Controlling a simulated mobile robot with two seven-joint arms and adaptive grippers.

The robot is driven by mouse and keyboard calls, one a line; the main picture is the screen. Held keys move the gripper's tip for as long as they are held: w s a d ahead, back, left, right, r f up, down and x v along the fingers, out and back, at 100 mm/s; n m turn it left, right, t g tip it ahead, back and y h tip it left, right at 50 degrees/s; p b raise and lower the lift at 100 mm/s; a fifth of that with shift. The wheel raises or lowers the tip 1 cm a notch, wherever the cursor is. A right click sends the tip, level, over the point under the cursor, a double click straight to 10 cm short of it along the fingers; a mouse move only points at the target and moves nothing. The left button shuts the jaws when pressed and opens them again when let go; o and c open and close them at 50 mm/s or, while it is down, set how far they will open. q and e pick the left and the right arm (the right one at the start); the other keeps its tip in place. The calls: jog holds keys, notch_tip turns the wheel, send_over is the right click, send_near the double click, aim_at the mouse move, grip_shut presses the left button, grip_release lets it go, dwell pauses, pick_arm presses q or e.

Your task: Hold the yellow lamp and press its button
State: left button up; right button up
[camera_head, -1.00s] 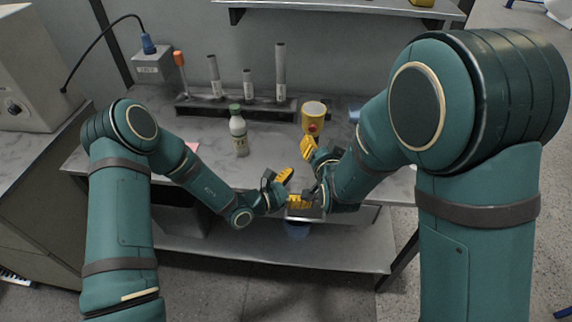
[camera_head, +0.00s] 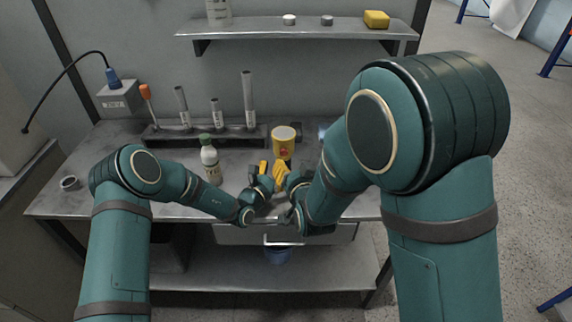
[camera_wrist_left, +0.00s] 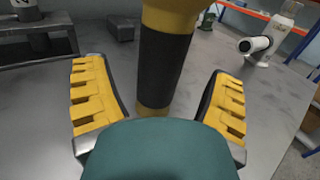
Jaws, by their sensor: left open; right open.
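In the left wrist view the lamp (camera_wrist_left: 165,60) shows a black grip section between yellow parts. My left gripper (camera_wrist_left: 160,98) is open, one yellow-padded finger on each side of the lamp's lower part; I see gaps on both sides. In the head view my left gripper (camera_head: 262,177) is in front of the lamp and partly hidden. My right gripper (camera_head: 281,172) is open and empty, close beside the left one, just below and in front of the lamp.
A white bottle with green cap (camera_head: 210,160) stands left of the lamp. Behind it is a dark rack (camera_head: 205,133) with several grey tubes. A shelf (camera_head: 300,32) hangs above with a yellow block (camera_head: 376,19). A small ring (camera_head: 69,183) lies at the left.

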aim_at(287, 164)
pick_arm(q)
jog(key=shift+x, duration=2.1)
grip_shut()
pick_arm(e)
grip_shut()
